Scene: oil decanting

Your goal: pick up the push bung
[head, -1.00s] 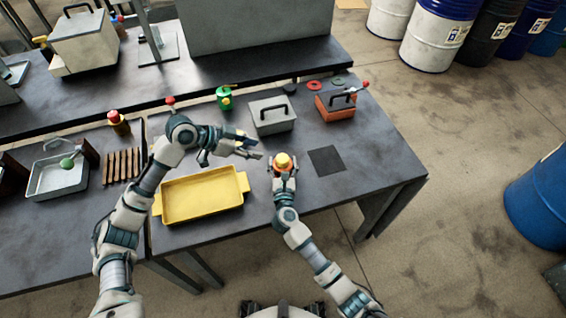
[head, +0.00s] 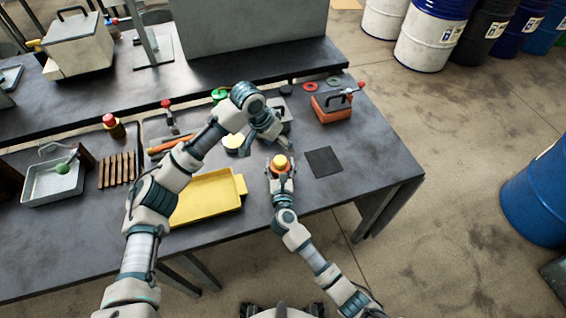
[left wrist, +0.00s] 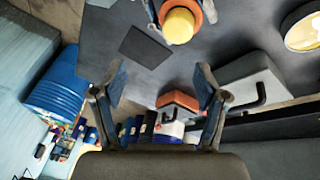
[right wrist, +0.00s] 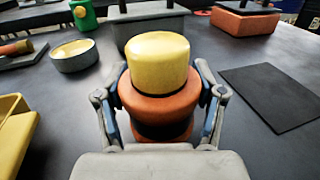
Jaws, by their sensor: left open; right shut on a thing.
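The push bung is most likely the yellow cap (right wrist: 157,58) on top of an orange-collared, dark-bodied container (right wrist: 158,98). The cap also shows in the head view (head: 280,161) and at the top of the left wrist view (left wrist: 179,25). The cap appears seated in the collar, upright. My right gripper (right wrist: 160,105) is shut around the container below the cap, at the table's front. My left gripper (left wrist: 160,80) is open and empty, apart from the cap. In the head view its hand is above the table, just behind the cap, and its fingers are hard to make out.
A yellow tray (head: 208,197) lies left of the container and a dark mat (head: 323,162) right of it. Behind are an orange box (head: 331,106) and a grey lidded box (right wrist: 150,24). A round dish (right wrist: 73,56) stands behind left.

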